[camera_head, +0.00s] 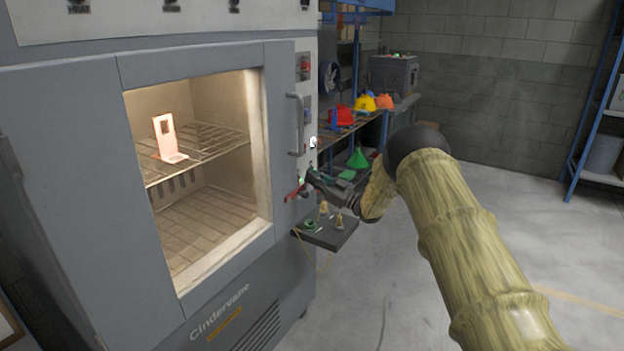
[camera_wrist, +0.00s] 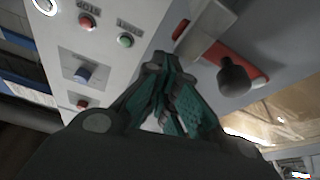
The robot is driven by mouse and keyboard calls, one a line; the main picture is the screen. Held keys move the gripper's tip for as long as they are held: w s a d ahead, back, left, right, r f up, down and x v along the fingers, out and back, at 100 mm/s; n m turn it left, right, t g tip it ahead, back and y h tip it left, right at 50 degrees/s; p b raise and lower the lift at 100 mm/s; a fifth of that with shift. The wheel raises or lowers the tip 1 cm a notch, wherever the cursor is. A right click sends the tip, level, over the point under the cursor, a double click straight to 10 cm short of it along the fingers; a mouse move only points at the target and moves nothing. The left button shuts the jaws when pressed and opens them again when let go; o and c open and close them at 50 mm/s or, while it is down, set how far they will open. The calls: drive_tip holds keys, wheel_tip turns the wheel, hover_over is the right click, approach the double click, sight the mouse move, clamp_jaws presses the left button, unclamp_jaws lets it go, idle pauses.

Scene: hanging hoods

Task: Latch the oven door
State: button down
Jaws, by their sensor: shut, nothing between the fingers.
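The grey oven door (camera_head: 95,130) appears closed or nearly so; any small gap is too small to tell. Its vertical bar handle (camera_head: 296,124) is on the right side. A red latch (camera_head: 293,192) sits low near the door's right edge. In the wrist view the red latch piece (camera_wrist: 248,62) has a black ball knob (camera_wrist: 233,76) and a metal bracket (camera_wrist: 206,34). My gripper (camera_head: 308,178) is shut and empty just right of the latch. In the wrist view its fingertips (camera_wrist: 168,62) are left of the knob, apart from it in the picture.
A small dark shelf (camera_head: 328,234) with small items juts out below my gripper. A bench with colourful hoods (camera_head: 364,103) stands behind. The floor at right is clear.

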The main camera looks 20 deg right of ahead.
drive_tip(key=shift+r, duration=0.1)
wheel_tip(320, 180, up, 4)
drive_tip(key=p, duration=0.2)
drive_tip(key=b+v, duration=0.2)
drive_tip(key=v, duration=0.8)
drive_tip(key=shift+s+a+b, duration=0.25)
drive_tip(key=shift+b, duration=0.1)
drive_tip(key=s+a+f+m+t+h+p, duration=0.1)
drive_tip(key=s+a+f+m+h, duration=0.2)
drive_tip(key=f, duration=0.6)
drive_tip(key=s+a+f+m+h, duration=0.1)
drive_tip(key=s+f+m+h, duration=0.3)
drive_tip(key=f, duration=0.5)
drive_tip(key=s+a+f+m+g+h+p, duration=0.1)
drive_tip(key=s+a+f+m+g+h, duration=0.15)
drive_tip(key=s+f, duration=0.85)
drive_tip(key=s+a+f+m+g+h, duration=0.2)
drive_tip(key=s+a+f+g+h, duration=0.15)
drive_tip(key=s+f, duration=0.8)
drive_tip(key=s+a+g+h+p, duration=0.1)
drive_tip(key=s+g, duration=0.8)
drive_tip(key=s, duration=2.8)
drive_tip(key=shift+a+m+g+h, duration=0.45)
drive_tip(key=shift+a+h, duration=0.15)
drive_tip(key=shift+h, duration=0.4)
